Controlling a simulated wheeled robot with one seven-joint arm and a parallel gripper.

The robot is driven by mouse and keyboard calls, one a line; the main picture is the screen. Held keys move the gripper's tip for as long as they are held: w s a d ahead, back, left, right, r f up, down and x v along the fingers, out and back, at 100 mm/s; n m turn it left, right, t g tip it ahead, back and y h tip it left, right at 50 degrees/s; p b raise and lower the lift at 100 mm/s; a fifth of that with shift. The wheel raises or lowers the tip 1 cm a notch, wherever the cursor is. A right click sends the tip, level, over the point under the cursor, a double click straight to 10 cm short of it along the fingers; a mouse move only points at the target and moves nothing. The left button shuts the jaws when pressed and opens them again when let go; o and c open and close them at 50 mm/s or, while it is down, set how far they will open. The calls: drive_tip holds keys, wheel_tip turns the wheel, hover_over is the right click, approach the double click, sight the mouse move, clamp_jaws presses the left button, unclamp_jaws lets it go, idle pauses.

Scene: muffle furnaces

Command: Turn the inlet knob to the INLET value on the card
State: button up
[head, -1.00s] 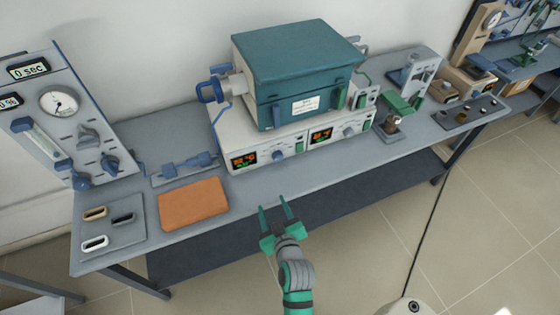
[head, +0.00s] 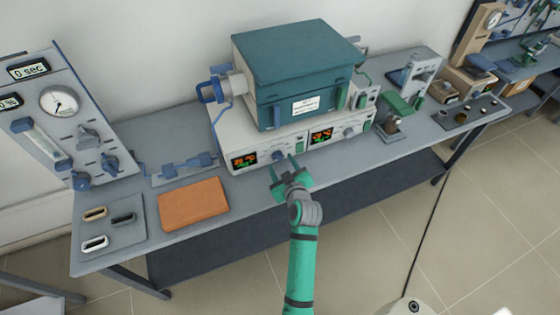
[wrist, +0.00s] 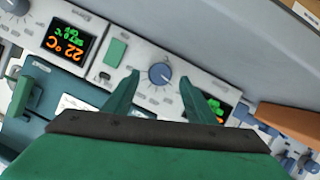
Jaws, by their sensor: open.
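My gripper (head: 282,168) is open and empty, just in front of the left controller's round blue knob (head: 278,156). In the wrist view this knob (wrist: 160,75) shows between the two green fingers, with a gap on each side; contact cannot be told. A second knob (head: 349,132) is on the right controller. The left panel also carries knobs, including a blue one (head: 110,163). No label that I can read marks an inlet knob. A white card (head: 306,105) is on the teal furnace (head: 290,70); its text is too small to read.
Lit displays (head: 244,161) flank the knobs, with green switches nearby. A gauge (head: 59,102) is on the left panel. Bare bench shows along the front edge.

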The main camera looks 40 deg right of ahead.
sight(278, 157)
drive_tip(key=shift+x, duration=1.45)
drive_tip(key=c, duration=1)
drive_tip(key=shift+c, duration=0.2)
